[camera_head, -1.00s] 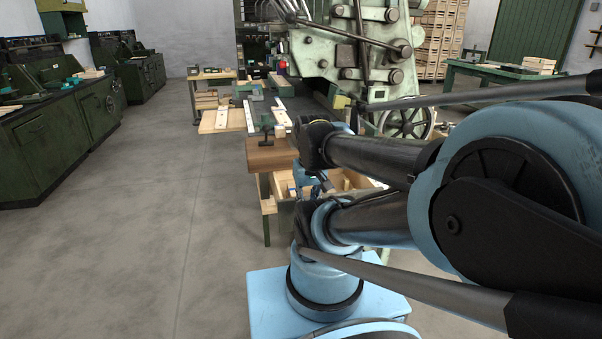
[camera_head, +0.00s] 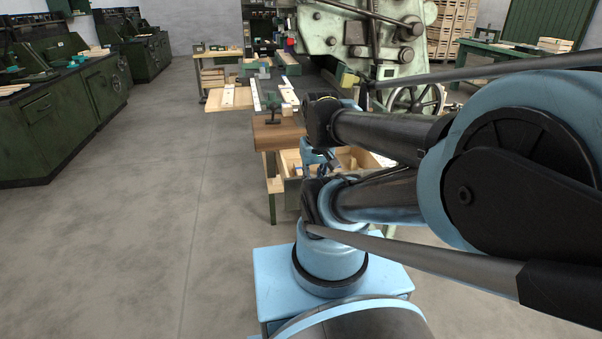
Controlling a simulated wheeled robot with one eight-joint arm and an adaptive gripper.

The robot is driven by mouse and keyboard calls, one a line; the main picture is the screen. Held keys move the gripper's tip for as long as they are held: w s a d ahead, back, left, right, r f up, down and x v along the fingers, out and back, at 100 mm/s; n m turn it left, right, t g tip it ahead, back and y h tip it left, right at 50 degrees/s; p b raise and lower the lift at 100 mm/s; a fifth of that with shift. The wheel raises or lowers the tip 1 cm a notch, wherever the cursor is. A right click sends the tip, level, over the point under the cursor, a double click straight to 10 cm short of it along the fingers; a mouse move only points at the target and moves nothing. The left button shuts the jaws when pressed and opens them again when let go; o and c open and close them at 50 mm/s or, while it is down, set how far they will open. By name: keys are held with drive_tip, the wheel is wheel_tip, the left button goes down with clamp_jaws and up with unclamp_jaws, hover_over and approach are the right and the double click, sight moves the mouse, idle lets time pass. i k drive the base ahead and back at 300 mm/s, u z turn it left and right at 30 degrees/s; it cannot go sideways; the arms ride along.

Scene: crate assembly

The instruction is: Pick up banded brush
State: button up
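I cannot make out the banded brush; small items in the open wooden crate (camera_head: 287,157) are too small to name. The crate is at the end of the workbench, partly hidden behind my arm. My gripper (camera_head: 332,161) hangs below the blue wrist, over or beside the crate's near left part. It is small and dark, and its fingers cannot be told apart. I cannot see whether it holds anything.
The workbench's brown wooden top (camera_head: 276,137) carries a dark green clamp-like tool (camera_head: 271,107). A large pale green machine (camera_head: 345,35) stands behind my arm. Green machine cabinets (camera_head: 50,125) line the left. The floor (camera_head: 130,230) at left is clear.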

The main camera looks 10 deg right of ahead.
sight(296, 171)
drive_tip(key=z, duration=2.15)
drive_tip(key=k, duration=0.9)
drive_tip(key=u, duration=2.6)
